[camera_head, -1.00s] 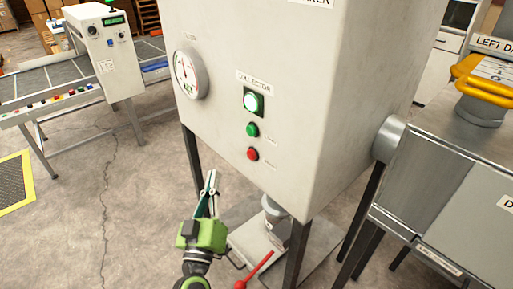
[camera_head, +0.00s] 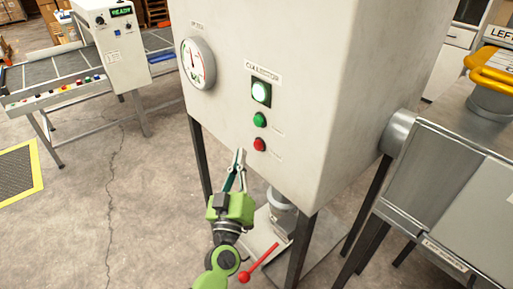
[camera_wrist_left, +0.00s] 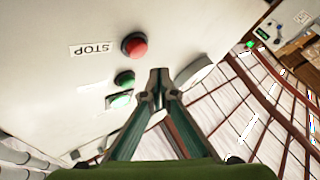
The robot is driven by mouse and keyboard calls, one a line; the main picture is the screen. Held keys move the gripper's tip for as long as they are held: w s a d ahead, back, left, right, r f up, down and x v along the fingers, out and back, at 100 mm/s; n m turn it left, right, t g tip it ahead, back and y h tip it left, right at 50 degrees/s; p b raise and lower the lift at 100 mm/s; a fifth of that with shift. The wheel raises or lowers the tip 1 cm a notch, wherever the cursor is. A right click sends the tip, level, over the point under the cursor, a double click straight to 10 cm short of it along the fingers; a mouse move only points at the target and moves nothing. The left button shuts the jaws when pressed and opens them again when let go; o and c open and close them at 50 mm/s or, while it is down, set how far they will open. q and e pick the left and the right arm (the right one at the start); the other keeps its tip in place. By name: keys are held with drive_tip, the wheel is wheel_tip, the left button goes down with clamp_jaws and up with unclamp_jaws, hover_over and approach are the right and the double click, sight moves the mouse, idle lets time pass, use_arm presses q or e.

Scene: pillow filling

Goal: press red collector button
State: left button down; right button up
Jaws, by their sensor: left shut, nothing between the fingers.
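The red collector button (camera_head: 259,144) is the lowest control on the front of the grey-white collector cabinet (camera_head: 320,120). Above it are a green button (camera_head: 260,120) and a lit indicator (camera_head: 261,92). My left gripper (camera_head: 240,152) is shut and empty, its tips left of and slightly below the red button in the head view. In the left wrist view the red button (camera_wrist_left: 134,45) sits beside a STOP label (camera_wrist_left: 92,49), up and left of the shut fingertips (camera_wrist_left: 158,72). No contact with the button shows. My right gripper is not in view.
A round gauge (camera_head: 198,63) is mounted on the cabinet's left part. A red-handled lever (camera_head: 258,263) stands low, near my left arm. A metal duct box (camera_head: 450,180) adjoins on the right. A conveyor (camera_head: 60,92) stands at the back left, with open floor before it.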

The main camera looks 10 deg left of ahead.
sight(258, 145)
use_arm(q)
drive_tip(key=shift+w+d, duration=0.65)
drive_tip(key=shift+w, duration=0.2)
drive_tip(key=shift+w+d+r, duration=0.1)
drive_tip(key=shift+w, duration=0.05)
idle(0.8)
drive_tip(key=shift+w+d, duration=0.2)
drive_tip(key=shift+w+d, duration=0.3)
drive_tip(key=shift+w, duration=0.1)
idle(1.1)
drive_tip(key=shift+s, duration=0.1)
drive_tip(key=shift+s+a+p, duration=0.55)
drive_tip(key=shift+s+a, duration=0.05)
drive_tip(key=shift+s, duration=0.05)
